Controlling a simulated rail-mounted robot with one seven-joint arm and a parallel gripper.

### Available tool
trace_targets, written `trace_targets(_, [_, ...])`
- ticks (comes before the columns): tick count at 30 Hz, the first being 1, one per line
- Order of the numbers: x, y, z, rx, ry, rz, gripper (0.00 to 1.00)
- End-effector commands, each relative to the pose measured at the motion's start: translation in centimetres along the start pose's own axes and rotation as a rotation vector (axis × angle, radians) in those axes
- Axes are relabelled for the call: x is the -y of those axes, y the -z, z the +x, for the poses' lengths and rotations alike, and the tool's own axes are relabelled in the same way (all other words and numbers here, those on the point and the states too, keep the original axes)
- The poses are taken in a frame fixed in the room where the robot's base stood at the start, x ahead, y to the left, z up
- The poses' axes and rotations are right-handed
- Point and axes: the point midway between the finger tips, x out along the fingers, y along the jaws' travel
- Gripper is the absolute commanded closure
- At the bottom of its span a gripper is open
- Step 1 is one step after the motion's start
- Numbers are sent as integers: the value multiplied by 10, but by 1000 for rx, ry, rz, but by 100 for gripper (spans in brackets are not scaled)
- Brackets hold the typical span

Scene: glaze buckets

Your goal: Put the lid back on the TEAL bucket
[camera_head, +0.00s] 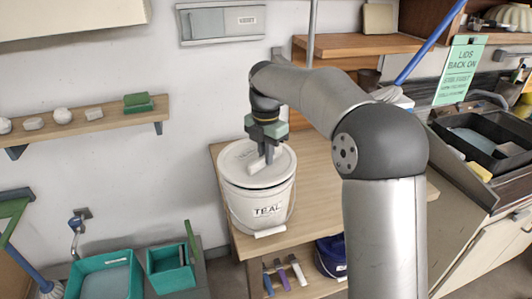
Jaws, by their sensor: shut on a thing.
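The white bucket (237,204) labelled TEAL stands upright on a wooden table, near its left end. A round white lid (237,160) lies level over the bucket's mouth. I cannot tell whether its rim is fully seated all round. My gripper (267,155) points down over the lid and is shut on the pale raised handle at the lid's middle. The gripper hides part of the handle and the lid's far side.
The wooden table (315,178) has bare room right of the bucket, partly behind my arm. A blue bucket (331,256) sits below. Teal bins (105,279) stand at lower left. A wall shelf (85,123) is at left, a black sink tray (485,140) at right.

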Motion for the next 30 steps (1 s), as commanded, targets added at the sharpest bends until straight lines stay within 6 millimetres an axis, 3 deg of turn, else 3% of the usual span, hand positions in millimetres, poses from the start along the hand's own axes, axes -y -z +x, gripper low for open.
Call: trace_targets(30, [0,0,6,0,0,0,100])
